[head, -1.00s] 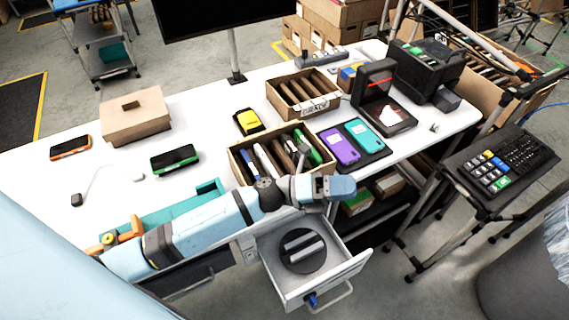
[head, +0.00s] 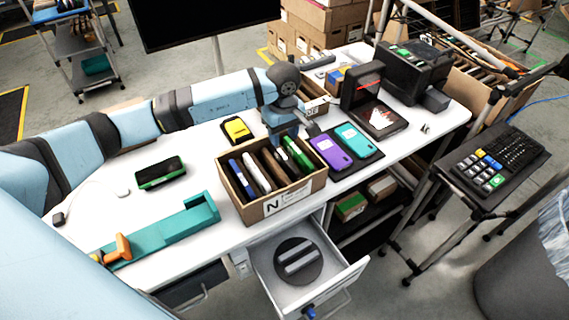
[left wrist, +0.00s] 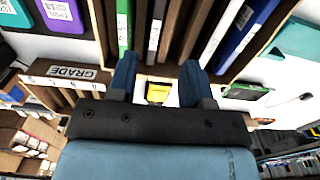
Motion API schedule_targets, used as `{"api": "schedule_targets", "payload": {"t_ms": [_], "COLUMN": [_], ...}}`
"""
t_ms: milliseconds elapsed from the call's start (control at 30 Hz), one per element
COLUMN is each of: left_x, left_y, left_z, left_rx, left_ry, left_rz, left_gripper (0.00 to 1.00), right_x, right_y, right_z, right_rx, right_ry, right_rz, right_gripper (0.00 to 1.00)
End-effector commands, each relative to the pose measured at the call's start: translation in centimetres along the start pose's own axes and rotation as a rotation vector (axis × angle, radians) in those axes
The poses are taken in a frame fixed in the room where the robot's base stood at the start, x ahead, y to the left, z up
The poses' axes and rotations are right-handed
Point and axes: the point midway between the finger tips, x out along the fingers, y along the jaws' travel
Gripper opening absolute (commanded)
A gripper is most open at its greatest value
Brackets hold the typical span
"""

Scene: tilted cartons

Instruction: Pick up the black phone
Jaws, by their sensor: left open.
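A cardboard carton (head: 296,196) on the white table holds several thin phones on edge between brown dividers. A dark, thin phone edge (left wrist: 154,30), likely the black phone, stands in a slot beside a green phone (left wrist: 123,25) in the left wrist view. A white phone (left wrist: 226,30) and a blue phone (left wrist: 246,36) stand in the slots to the right. My left gripper (head: 284,134) is over the carton's far side, pointing down. In the left wrist view it (left wrist: 158,80) is open, with nothing between its fingers. My right gripper is not in view.
A purple phone (head: 329,152) and a teal phone (head: 358,140) lie on a dark mat right of the carton. A second carton, labelled GRADE (left wrist: 63,81), stands behind. A yellow device (head: 237,129) and a green-edged phone (head: 161,172) lie left. The drawer (head: 333,284) is open below.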

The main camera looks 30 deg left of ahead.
Motion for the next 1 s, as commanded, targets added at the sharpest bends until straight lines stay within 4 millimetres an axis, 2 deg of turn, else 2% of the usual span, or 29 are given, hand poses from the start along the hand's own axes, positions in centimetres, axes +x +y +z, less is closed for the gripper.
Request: {"api": "schedule_targets", "payload": {"t_ms": [100,200,467,700,1000], "left_x": [2.3,3.6,5.6,9.1,9.8], "left_y": [0.0,0.0,0.2,0.5,0.5], "left_z": [0.1,0.1,0.1,-0.1,-0.2], "left_rx": [0.000,-0.001,-0.002,-0.001,0.000], "left_ry": [-0.004,-0.004,-0.006,-0.005,-0.003], "left_rz": [-0.002,0.000,0.000,0.001,0.002], "left_gripper": [0.46,0.46,0.46,0.46,0.46], "right_x": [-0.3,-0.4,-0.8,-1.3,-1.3], "right_y": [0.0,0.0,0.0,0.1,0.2], "right_z": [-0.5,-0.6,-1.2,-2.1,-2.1], "right_rx": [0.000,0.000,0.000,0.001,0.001], "right_ry": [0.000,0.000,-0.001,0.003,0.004], "right_rz": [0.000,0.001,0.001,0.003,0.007], "right_gripper": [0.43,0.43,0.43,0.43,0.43]}}
